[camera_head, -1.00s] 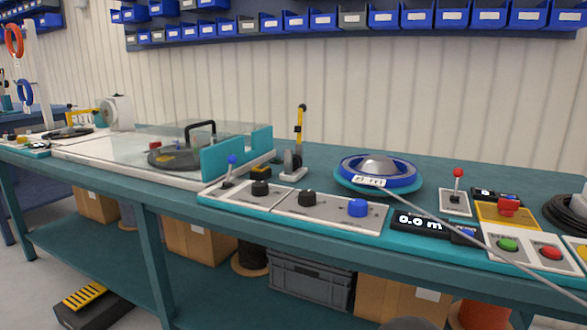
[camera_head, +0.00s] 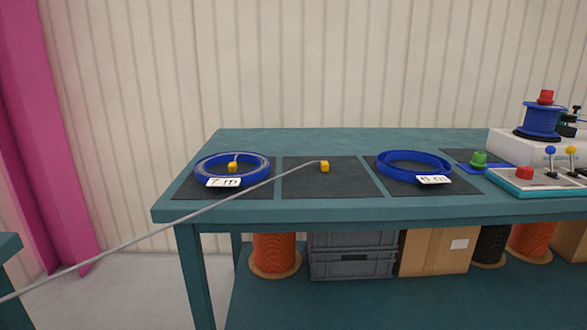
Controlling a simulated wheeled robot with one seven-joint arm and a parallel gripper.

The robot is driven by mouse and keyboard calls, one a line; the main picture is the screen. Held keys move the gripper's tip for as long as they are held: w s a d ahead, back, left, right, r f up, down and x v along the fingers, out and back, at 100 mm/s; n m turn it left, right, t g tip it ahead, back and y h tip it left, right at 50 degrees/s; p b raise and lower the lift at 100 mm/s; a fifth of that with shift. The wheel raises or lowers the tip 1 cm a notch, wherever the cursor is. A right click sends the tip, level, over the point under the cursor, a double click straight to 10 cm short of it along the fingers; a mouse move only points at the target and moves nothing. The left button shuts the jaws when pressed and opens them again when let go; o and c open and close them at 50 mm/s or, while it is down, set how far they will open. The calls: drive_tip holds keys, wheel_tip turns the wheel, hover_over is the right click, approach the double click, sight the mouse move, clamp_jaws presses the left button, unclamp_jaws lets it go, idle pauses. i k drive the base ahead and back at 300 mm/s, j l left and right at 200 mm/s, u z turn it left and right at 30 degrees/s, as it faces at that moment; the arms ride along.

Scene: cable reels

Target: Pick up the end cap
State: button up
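A small yellow block (camera_head: 324,166), which looks like an end cap, sits at the end of a grey cable (camera_head: 150,225) on the middle dark mat. The cable runs from there down to the lower left edge of the picture, crossing in front of the left coil. A second yellow block (camera_head: 232,167) sits within the blue left coil (camera_head: 205,166), with a short grey piece above it. I cannot tell for sure which one is the end cap. My gripper is not in view.
A blue ring (camera_head: 414,163) with a white label lies on the right dark mat. The middle mat (camera_head: 330,185) is otherwise bare. To the right are a green knob (camera_head: 479,160), a control panel with levers and a blue spool (camera_head: 543,120). Crates and reels stand below the teal bench (camera_head: 330,209).

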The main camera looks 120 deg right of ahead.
sight(324, 164)
drive_tip(key=k+z, duration=0.1)
drive_tip(key=z, duration=4.35)
